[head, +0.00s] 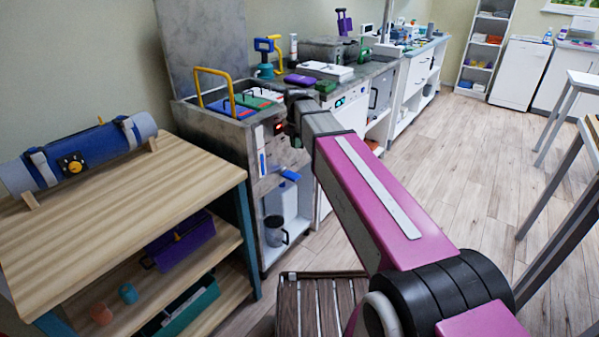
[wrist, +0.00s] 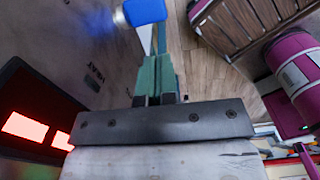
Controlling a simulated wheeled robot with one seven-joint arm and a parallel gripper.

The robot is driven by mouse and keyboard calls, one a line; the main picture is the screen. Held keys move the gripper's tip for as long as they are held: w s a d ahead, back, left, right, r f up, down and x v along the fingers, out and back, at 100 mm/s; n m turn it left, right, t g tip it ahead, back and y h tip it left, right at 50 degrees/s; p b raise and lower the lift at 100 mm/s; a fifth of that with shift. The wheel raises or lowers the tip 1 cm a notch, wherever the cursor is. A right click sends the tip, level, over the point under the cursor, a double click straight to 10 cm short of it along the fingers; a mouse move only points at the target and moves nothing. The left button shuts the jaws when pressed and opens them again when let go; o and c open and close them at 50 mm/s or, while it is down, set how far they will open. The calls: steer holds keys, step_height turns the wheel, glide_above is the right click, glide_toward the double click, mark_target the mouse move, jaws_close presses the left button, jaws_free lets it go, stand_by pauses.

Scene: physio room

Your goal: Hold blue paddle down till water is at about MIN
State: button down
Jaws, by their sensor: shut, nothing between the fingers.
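The blue paddle (head: 290,174) sticks out from the front of a grey tank unit (head: 222,125). It also shows at the top of the wrist view (wrist: 145,12), just beyond my fingertips. My gripper (wrist: 157,60) has its green fingers together with nothing between them. I cannot tell whether they touch the paddle. In the head view my gripper is hidden behind my arm, close to the unit's front. A narrow upright gauge (head: 262,163) with blue in it sits left of the paddle. Its water level and MIN mark are too small to read.
A red-lit display (head: 279,128) is on the unit's front, and at lower left in the wrist view (wrist: 35,128). A jug (head: 275,232) stands on the shelf below the paddle. A wooden table (head: 120,195) stands at left, and a slatted stool (head: 315,305) on the floor.

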mark_target(297, 177)
steer(key=shift+w+a+r+n, duration=0.15)
steer(key=shift+a+r+n, duration=0.05)
steer(key=shift+r+n, duration=0.1)
step_height(297, 177, down, 14)
steer(key=shift+f, duration=0.1)
stand_by(0.8)
steer(key=shift+s+d+f+t+y, duration=0.3)
steer(key=shift+s+f+t+y, duration=0.15)
steer(key=shift+y, duration=0.25)
steer(key=shift+d+f+t+y, duration=0.1)
steer(key=shift+f+t+y, duration=0.3)
steer(key=shift+t+y, duration=0.25)
steer(key=shift+w+f+y, duration=0.1)
steer(key=shift+f+y, duration=0.15)
steer(key=shift+w, duration=0.1)
stand_by(4.5)
